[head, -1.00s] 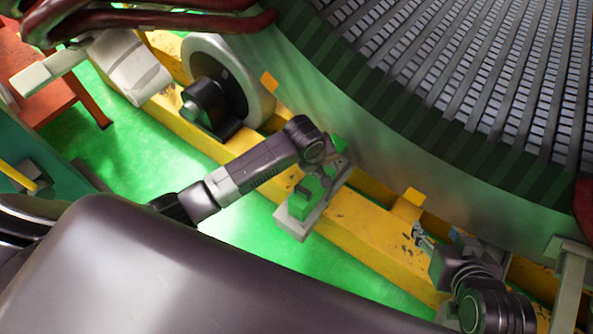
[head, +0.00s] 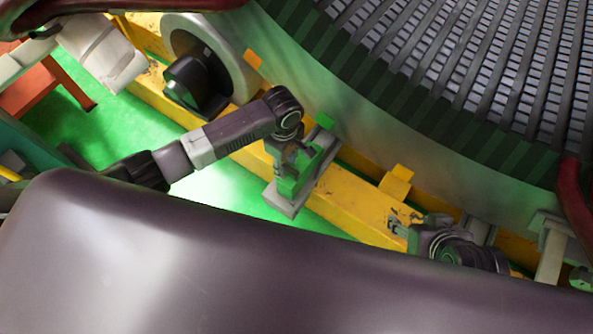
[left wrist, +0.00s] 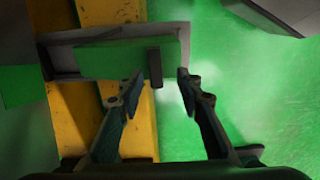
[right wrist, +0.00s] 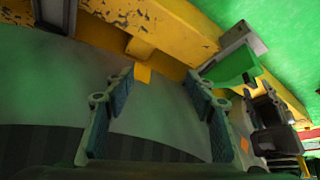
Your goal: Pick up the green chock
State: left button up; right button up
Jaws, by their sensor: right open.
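The green chock (head: 287,187) sits on a grey bracket (head: 283,205) beside the yellow beam. In the left wrist view, the chock (left wrist: 118,58) is a long green block with a dark upright pin near its right end. My left gripper (head: 282,157) is over the chock and hides part of it. Its fingers (left wrist: 159,77) are open, with the tips close to the right part of the chock; contact is unclear. My right gripper (head: 394,222) is open and empty by the beam, right of the chock. The right wrist view shows its fingers (right wrist: 158,77) and a green chock (right wrist: 232,67).
The large ribbed stator (head: 450,80) fills the upper right. The yellow beam (head: 350,200) runs below it, with a small yellow block (head: 396,182) on it. A grey wheel (head: 232,60) stands at upper left. Green floor (head: 125,125) is open at left.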

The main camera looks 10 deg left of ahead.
aim_at(287, 169)
pick_arm(q)
jog(key=f, duration=0.1)
jog(key=f+b, duration=0.1)
jog(key=f, duration=0.1)
jog(key=shift+s+d+f, duration=0.1)
jog(key=shift+s, duration=0.1)
pick_arm(e)
jog(key=w+a+r+t+y, duration=0.1)
jog(key=w+a+r+t, duration=0.2)
jog(key=w, duration=0.5)
notch_tip(287, 169, up, 2)
jog(key=shift+w+r+t, duration=0.15)
jog(key=shift+r+t, duration=0.1)
jog(key=shift+t, duration=0.55)
pick_arm(q)
grip_shut()
